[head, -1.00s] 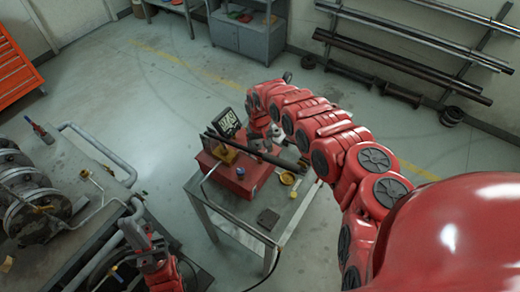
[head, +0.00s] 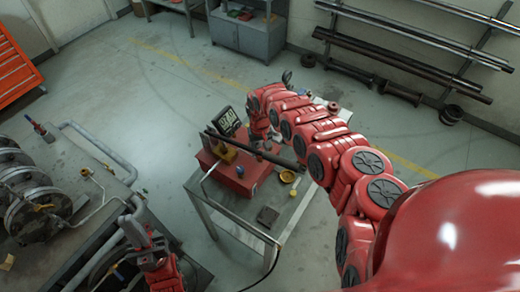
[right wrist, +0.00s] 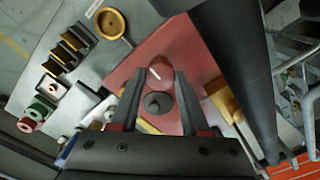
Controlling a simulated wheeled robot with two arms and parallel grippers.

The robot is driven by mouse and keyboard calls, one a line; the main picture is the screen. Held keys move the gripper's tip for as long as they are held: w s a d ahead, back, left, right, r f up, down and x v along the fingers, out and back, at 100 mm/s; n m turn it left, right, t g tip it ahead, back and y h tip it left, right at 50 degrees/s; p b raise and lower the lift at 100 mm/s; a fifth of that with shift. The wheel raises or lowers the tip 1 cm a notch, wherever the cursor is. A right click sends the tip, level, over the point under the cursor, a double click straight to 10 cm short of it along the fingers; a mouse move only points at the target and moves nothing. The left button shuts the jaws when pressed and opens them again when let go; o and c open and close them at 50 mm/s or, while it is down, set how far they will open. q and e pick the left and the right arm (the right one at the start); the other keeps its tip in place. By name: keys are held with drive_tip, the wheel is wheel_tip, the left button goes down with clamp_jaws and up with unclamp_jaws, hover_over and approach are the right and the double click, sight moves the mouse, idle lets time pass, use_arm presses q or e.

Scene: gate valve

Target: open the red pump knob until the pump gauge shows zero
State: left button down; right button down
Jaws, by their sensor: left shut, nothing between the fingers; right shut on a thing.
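The red pump (head: 228,176) is a box on a small grey table. It has a long black bar across its top. The pump gauge (head: 227,121) is a dark box with pale digits behind it, too small to read surely. In the right wrist view the red knob (right wrist: 160,70) with a white mark sits between the fingertips of my right gripper (right wrist: 160,82), which is shut on it. In the head view my right arm hides the knob. My left gripper (head: 136,228) is shut and empty at the lower left, near a grey pipe and away from the pump.
A yellow dish (head: 287,176) and a dark flat block (head: 267,216) lie on the small table. The black bar (right wrist: 235,70) runs close beside my right gripper. A workbench (head: 85,160) with pipes and a flanged valve body stands at the left.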

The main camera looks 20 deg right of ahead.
idle(0.3)
drive_tip(key=shift+f+n+b, duration=0.15)
drive_tip(key=shift+n+b, duration=0.6)
drive_tip(key=shift+n, duration=0.25)
drive_tip(key=shift+n+b, duration=0.45)
drive_tip(key=shift+n, duration=0.45)
drive_tip(key=n+b, duration=0.2)
drive_tip(key=n, duration=0.3)
drive_tip(key=n+b, duration=0.2)
drive_tip(key=n, duration=0.4)
drive_tip(key=shift+w, duration=0.1)
drive_tip(key=n+b, duration=0.1)
drive_tip(key=n, duration=0.2)
drive_tip(key=shift+r+n+b, duration=0.2)
drive_tip(key=shift+n+b, duration=0.2)
drive_tip(key=shift+n, duration=0.9)
